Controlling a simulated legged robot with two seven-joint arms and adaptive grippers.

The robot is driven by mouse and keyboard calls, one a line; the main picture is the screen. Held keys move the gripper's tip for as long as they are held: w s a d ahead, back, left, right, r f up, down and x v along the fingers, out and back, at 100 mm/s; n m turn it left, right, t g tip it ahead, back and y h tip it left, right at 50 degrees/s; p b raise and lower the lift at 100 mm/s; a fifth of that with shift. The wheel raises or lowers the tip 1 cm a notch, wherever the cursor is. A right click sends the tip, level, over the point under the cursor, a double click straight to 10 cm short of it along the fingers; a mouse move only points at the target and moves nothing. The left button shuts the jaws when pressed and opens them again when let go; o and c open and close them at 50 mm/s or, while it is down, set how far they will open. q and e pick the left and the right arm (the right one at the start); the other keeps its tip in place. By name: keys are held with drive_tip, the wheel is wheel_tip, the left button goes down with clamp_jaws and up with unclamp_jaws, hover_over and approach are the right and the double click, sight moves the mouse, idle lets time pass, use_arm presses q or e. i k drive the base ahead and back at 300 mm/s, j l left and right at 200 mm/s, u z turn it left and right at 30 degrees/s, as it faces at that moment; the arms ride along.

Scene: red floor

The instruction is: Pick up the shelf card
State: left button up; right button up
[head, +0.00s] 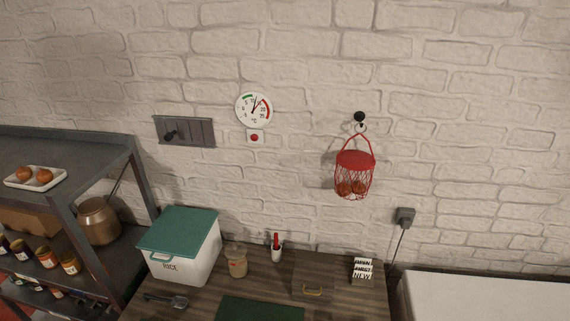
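A small black-and-white lettered stand (362,268), with "NEW" readable on its lower part, stands upright at the back right of the wooden counter. It is the only card-like thing I can make out, and I cannot tell whether it is the shelf card. Neither of my grippers shows in the head view.
On the counter (335,306) are a white rice bin (187,262) with a green lid, a scoop (166,300), a jar (237,262), a marker cup (277,252), a box (312,288) and a green mat (262,309). A metal shelf (75,150) stands left; a red net basket (355,175) hangs above.

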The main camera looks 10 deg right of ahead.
sight(360, 260)
drive_tip(key=i+z, duration=0.1)
drive_tip(key=z, duration=0.65)
drive_tip(key=i+z, duration=0.15)
drive_tip(key=z, duration=0.2)
